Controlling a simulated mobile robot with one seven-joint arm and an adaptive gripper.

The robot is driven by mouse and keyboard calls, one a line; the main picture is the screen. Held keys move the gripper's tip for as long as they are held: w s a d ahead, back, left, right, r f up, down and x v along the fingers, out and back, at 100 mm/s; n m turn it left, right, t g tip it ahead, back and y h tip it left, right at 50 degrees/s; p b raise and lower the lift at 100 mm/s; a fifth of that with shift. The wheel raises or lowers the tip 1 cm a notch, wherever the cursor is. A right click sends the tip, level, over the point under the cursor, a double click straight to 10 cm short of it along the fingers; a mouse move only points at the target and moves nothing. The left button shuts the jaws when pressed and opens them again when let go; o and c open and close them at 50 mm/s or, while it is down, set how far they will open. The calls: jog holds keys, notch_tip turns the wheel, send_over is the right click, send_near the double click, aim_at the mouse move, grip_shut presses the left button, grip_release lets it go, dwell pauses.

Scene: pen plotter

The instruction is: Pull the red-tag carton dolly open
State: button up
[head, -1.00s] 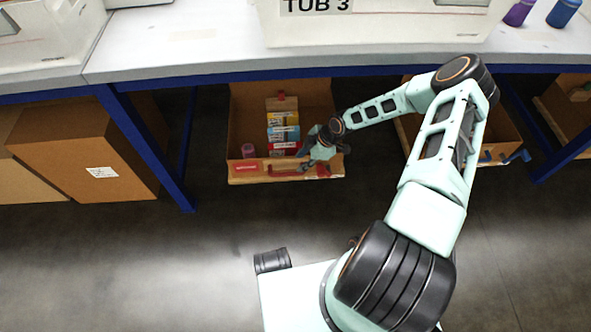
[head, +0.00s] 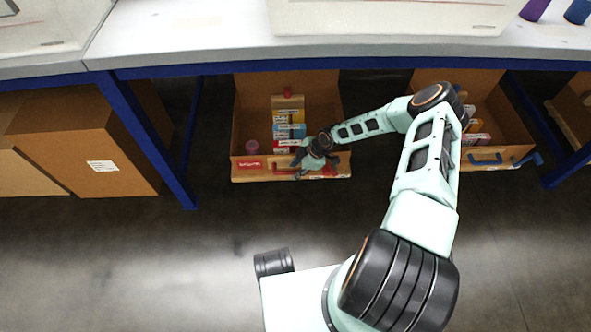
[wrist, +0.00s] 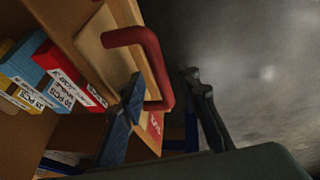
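The red-tag carton dolly (head: 241,120) is a brown open-topped carton low under the table, its front near the table's front edge. A red tag (head: 250,164) is on the left of its front panel, and a red handle (head: 285,171) sticks out beside it. My gripper (head: 304,163) is at the right end of this handle. In the wrist view the red handle (wrist: 135,37) is large and near. My gripper (wrist: 165,105) is open there, one finger on each side of the handle's lower end. I cannot tell whether they touch it.
Small labelled boxes (head: 290,130) and a pink round item (head: 252,147) are inside the carton. A second carton with a blue handle (head: 485,159) stands to the right. A blue table leg (head: 150,145) and a closed brown box (head: 85,140) are left. The floor in front is clear.

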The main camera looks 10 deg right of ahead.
grip_shut()
jog(key=shift+s, duration=0.1)
